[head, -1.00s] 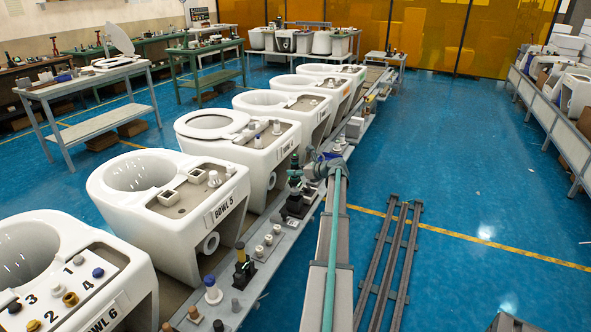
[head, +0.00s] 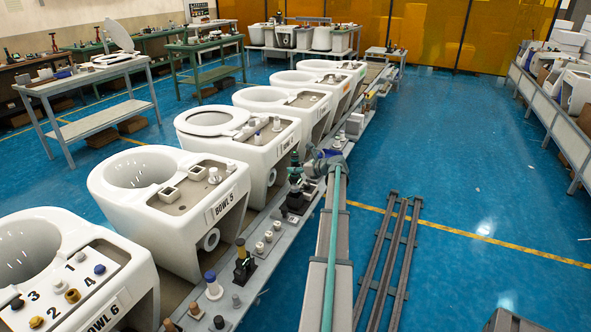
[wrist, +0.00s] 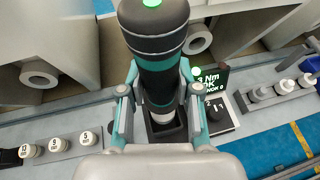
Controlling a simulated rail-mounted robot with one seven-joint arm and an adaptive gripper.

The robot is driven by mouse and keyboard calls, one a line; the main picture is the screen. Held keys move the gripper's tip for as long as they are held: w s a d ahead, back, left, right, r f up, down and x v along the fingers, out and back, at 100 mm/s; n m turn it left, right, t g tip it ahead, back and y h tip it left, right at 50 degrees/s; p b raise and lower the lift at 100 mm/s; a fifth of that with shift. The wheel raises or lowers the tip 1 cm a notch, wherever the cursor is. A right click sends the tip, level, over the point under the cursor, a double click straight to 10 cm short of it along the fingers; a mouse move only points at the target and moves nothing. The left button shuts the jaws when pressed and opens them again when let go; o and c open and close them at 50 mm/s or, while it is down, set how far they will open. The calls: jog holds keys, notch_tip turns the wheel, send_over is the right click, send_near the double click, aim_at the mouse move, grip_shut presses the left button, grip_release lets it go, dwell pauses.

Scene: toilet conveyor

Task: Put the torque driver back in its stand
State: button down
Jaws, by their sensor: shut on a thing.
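The torque driver (wrist: 158,50) is a black, upright tool with a green band and a lit green top. My gripper (wrist: 160,105) is shut on it, with one finger on each side of its lower body. The pale lower end of the driver is over or inside the dark square socket of the stand (wrist: 168,138); I cannot tell how deep it sits. In the head view the driver (head: 295,172) shows small and dark above its black stand (head: 296,202), with my gripper (head: 306,170) beside it, partly hidden by my arm.
A small display (wrist: 212,82) reading about 3 Nm and OK stands beside the stand. Capped pegs on a block (wrist: 60,146) stand at left, and more pegs (wrist: 285,88) at right. White bowls (head: 205,205) line the ledge behind. The blue floor (head: 480,190) at right is mostly clear.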

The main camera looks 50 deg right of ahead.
aim_at(297, 183)
jog(key=shift+f+b, duration=0.95)
jog(key=shift+f, duration=2.95)
jog(key=c, duration=0.7)
grip_release()
jog(key=v, duration=1.2)
jog(key=shift+a, duration=0.1)
